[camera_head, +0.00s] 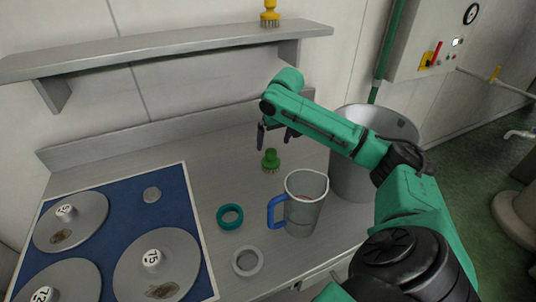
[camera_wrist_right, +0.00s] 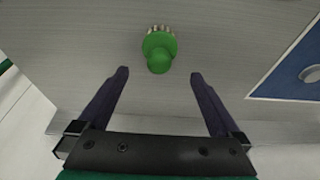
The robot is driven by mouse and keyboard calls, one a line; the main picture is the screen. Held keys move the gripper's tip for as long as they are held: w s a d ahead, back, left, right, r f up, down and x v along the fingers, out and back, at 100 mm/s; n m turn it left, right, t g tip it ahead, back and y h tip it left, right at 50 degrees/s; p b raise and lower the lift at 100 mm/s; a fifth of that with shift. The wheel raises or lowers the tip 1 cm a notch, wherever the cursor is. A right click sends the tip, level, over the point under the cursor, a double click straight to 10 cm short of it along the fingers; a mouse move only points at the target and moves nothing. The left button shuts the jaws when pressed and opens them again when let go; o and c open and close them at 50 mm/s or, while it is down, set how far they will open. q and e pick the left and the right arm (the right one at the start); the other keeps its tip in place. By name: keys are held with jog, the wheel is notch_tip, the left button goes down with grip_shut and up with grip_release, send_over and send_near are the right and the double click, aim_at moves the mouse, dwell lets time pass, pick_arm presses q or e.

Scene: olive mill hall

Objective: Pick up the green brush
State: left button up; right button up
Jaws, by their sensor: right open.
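The green brush (camera_head: 270,160) stands on the grey counter behind the jug, bristles down and knob up. In the right wrist view the brush (camera_wrist_right: 158,50) lies just ahead of the fingertips, roughly centred between them. My right gripper (camera_head: 278,138) is above the brush in the head view, its fingers pointing down. In the right wrist view the gripper (camera_wrist_right: 159,74) is open, with two dark fingers apart and nothing between them. My left gripper is not in view.
A jug with a blue handle (camera_head: 303,205), a teal ring (camera_head: 230,216) and a pale ring (camera_head: 247,261) stand in front of the brush. A metal bucket (camera_head: 352,170) is right. A blue mat (camera_head: 120,200) holds discs. A shelf (camera_head: 180,47) bears a yellow brush (camera_head: 270,16).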

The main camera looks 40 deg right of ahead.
aim_at(270, 159)
jog(key=p+x, duration=0.2)
jog(key=x, duration=0.9)
jog(key=shift+w+d+f, duration=0.1)
jog(key=shift+f, duration=0.1)
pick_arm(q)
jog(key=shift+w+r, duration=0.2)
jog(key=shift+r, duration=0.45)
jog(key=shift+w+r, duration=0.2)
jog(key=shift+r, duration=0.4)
pick_arm(e)
jog(key=c, duration=1.3)
jog(key=shift+r, duration=0.1)
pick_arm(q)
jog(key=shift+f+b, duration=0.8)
pick_arm(e)
notch_tip(270, 159, up, 20)
